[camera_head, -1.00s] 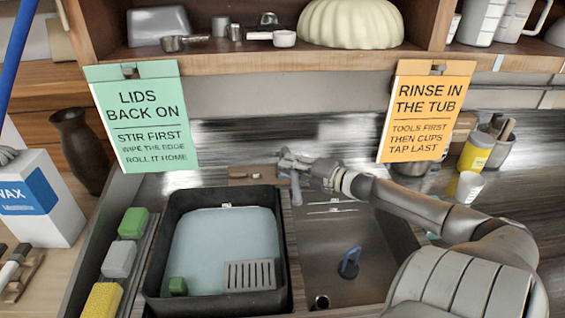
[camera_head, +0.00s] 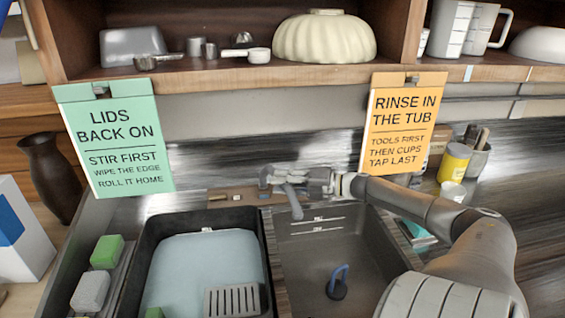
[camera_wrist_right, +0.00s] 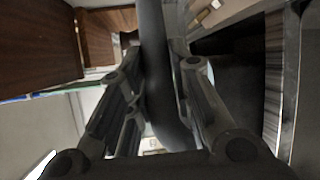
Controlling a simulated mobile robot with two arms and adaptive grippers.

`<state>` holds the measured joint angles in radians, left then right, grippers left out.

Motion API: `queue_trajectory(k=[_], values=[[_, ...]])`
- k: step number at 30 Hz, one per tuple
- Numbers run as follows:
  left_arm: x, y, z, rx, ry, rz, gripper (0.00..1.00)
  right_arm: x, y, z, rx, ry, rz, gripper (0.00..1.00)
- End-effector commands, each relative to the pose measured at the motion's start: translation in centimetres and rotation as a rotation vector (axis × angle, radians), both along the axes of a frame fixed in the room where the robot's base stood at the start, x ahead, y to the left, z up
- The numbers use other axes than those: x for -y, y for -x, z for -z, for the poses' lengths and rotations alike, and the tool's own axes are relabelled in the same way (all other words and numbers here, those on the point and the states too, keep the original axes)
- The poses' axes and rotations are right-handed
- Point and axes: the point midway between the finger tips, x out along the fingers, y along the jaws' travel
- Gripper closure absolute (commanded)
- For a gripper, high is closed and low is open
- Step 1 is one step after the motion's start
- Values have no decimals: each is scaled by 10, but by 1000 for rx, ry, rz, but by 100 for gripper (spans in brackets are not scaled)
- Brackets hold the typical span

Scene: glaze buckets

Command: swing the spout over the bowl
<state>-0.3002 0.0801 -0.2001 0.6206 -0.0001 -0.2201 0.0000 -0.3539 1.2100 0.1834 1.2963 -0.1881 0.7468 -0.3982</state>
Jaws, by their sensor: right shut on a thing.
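The grey spout (camera_head: 294,204) hangs at the back of the sink; its tip shows over the back left part of the steel sink bowl (camera_head: 330,262), just right of the wooden divider. My right gripper (camera_head: 292,184) is shut on the spout near its upper end. In the right wrist view the spout is a dark tube (camera_wrist_right: 155,60) running between the fingers of my right gripper (camera_wrist_right: 160,95). The fixture's base is partly hidden behind the gripper. My left gripper is out of view.
A black tub (camera_head: 143,262) with pale water and a grey slotted piece stands left of the bowl. A blue-handled plug (camera_head: 337,284) is in the bowl. A green sign (camera_head: 115,140) and an orange sign (camera_head: 402,122) hang from the shelf above.

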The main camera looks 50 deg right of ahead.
Motion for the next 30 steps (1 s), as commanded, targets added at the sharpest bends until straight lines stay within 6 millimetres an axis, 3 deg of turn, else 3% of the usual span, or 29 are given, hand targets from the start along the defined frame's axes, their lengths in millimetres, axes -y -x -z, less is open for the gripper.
queue_trajectory(k=[1,2,7,20,30], values=[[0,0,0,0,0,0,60,1,0,0,0,1,3,100],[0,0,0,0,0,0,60,1,0,0,0,1,3,78],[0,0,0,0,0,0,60,0,0,0,0,0,2,57],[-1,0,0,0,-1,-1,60,2,4,0,0,-1,1,57],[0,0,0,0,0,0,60,15,34,-3,-3,-2,2,57]])
